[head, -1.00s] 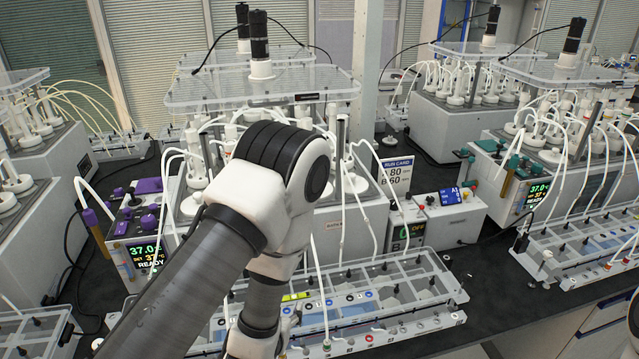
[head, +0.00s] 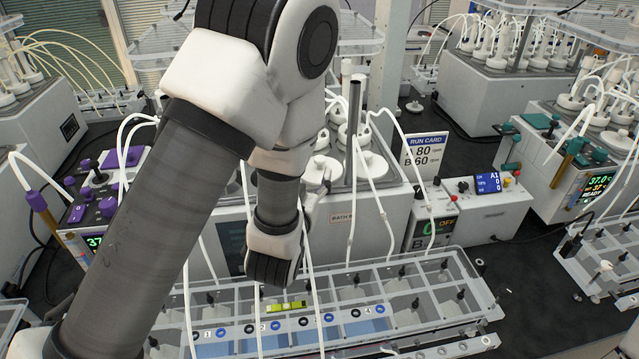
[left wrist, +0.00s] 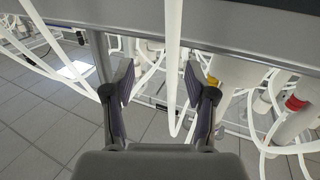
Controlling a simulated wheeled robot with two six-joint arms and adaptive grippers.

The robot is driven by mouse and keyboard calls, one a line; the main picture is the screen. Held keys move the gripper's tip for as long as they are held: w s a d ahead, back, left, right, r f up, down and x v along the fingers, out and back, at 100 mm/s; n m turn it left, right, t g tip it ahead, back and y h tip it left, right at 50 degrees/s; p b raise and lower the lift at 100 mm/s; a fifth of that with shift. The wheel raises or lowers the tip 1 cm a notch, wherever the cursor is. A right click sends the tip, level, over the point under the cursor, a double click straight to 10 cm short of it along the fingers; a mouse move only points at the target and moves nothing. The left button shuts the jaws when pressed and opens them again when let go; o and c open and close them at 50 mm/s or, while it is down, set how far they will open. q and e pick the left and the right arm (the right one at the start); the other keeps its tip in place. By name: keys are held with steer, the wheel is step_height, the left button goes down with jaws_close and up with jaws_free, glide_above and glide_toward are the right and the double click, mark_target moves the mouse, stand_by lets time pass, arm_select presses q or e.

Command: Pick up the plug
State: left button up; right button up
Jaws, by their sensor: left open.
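I cannot clearly pick out the plug. Small black stoppers (head: 445,263) stand on the clear-lidded rack in front, and a small white piece (head: 605,266) lies on the rack at the right; I cannot tell whether any of these is it. My left arm crosses the head view, its wrist hanging above the rack, and its fingers are not clear there. In the left wrist view my left gripper (left wrist: 157,90) is open, its two dark pads apart. A white tube (left wrist: 173,70) runs between or behind them; I see nothing gripped. My right gripper is not in view.
White tubes loop around my left wrist. A reactor (head: 370,220) stands behind the rack, with a control box (head: 490,207) and a run card (head: 425,155) to its right. Purple-topped equipment (head: 105,190) is at the left.

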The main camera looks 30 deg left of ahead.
mark_target(318, 165)
arm_select(q)
steer(key=p+x, duration=0.1)
steer(key=x, duration=0.1)
steer(key=p+x, duration=0.1)
steer(key=f+p+x, duration=0.1)
steer(key=x, duration=0.1)
steer(key=shift+w+d, duration=0.15)
steer(key=shift+w, duration=0.5)
steer(key=shift+s, duration=0.2)
steer(key=shift+w+f, duration=0.15)
steer(key=shift+w, duration=0.05)
jaws_close()
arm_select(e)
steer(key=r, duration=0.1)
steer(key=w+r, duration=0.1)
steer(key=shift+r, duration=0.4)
arm_select(q)
steer(key=shift+s, duration=0.1)
